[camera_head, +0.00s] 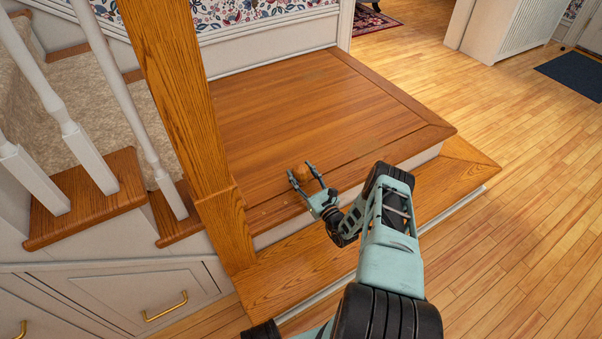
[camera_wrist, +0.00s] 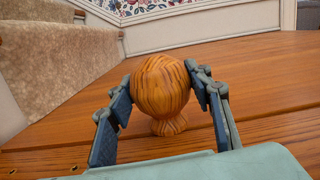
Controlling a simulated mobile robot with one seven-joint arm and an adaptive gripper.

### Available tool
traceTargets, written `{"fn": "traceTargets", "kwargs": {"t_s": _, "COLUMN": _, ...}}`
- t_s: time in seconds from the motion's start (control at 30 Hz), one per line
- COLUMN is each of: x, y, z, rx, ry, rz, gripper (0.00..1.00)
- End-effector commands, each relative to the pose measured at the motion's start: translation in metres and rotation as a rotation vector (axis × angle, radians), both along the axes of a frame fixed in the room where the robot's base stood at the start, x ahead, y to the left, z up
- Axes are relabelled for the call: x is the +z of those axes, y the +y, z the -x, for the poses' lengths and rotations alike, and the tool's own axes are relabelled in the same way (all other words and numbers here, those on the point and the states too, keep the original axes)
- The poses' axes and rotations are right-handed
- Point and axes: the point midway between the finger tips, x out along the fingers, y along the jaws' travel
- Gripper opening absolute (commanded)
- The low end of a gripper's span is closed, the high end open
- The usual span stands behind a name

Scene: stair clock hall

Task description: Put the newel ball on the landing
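The newel ball (camera_wrist: 161,88) is a round, striped wooden ball on a short flared foot. In the wrist view it is upright, with its foot on or just above the brown boards of the landing (camera_wrist: 265,72). In the head view the ball (camera_head: 303,172) is small, at the front part of the landing (camera_head: 300,105). My gripper (camera_head: 300,170) reaches in low from the front right. Its fingers (camera_wrist: 160,80) are spread wide, with the tips close to both sides of the ball. Contact at the tips is hard to make out.
A thick oak newel post (camera_head: 178,90) stands left of my gripper, with white balusters (camera_head: 75,135) and carpeted stairs (camera_head: 75,85) beyond. A lower step (camera_head: 300,275) runs along the landing's front edge. The landing behind the ball is clear.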

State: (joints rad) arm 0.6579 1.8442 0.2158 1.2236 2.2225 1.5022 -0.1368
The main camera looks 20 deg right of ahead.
Motion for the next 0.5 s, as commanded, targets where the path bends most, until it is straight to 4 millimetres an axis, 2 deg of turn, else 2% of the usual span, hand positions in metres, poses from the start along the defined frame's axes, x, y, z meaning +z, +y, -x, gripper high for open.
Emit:
{"fn": "traceTargets", "kwargs": {"t_s": 0.03, "x": -0.0004, "y": -0.0002, "z": 0.0000, "rx": 0.000, "ry": 0.001, "rz": 0.000, "gripper": 0.52}}
{"fn": "traceTargets", "kwargs": {"t_s": 0.17, "x": -0.0003, "y": 0.0000, "z": 0.0001, "rx": 0.000, "ry": 0.001, "rz": 0.000, "gripper": 0.64}}
{"fn": "traceTargets", "kwargs": {"t_s": 0.5, "x": 0.0031, "y": 0.0004, "z": 0.0000, "rx": 0.001, "ry": 0.001, "rz": 0.000, "gripper": 0.64}}
